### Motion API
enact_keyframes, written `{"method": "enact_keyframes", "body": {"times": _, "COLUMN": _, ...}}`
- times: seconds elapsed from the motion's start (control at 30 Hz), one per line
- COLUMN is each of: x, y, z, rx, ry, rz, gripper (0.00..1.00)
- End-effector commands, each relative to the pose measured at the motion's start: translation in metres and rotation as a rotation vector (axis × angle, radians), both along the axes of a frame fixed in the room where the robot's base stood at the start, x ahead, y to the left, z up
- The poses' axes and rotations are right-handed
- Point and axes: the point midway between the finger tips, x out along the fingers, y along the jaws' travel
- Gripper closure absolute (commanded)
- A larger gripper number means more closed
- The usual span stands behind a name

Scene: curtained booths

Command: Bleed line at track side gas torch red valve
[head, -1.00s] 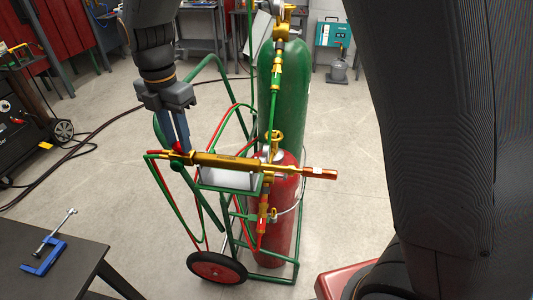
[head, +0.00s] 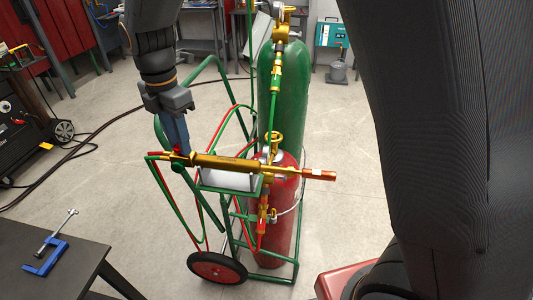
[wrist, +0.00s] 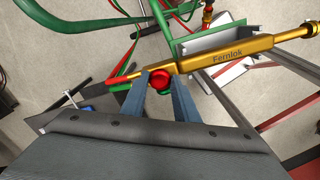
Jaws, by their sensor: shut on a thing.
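The brass gas torch (head: 228,163) lies across the top of the green cylinder cart, its copper tip pointing right. In the wrist view the torch body (wrist: 230,55) carries the word "Femlok". The red valve (wrist: 158,76) sits at the torch's hose end, with a green part just below it. My gripper (head: 177,148) reaches down from above onto that end. In the wrist view my gripper (wrist: 161,84) has its two blue-grey fingers on either side of the red valve, shut on it. In the head view the fingers mostly hide the valve.
The cart holds a green cylinder (head: 283,95) and a red cylinder (head: 285,225) with brass fittings. Red and green hoses (head: 177,205) loop down its left side. A dark table (head: 60,270) with a blue clamp (head: 48,250) stands at lower left. Open floor (head: 370,150) lies right of the cart.

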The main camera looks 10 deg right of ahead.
Motion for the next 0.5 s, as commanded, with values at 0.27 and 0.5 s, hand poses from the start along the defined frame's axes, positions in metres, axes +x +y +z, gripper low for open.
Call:
{"method": "enact_keyframes", "body": {"times": 0.27, "x": -0.0003, "y": 0.0, "z": 0.0015, "rx": 0.0, "ry": 0.0, "rz": -0.357, "gripper": 0.92}}
{"method": "enact_keyframes", "body": {"times": 0.5, "x": 0.0002, "y": 0.0002, "z": 0.0003, "rx": 0.001, "ry": -0.001, "rz": -0.598, "gripper": 0.92}}
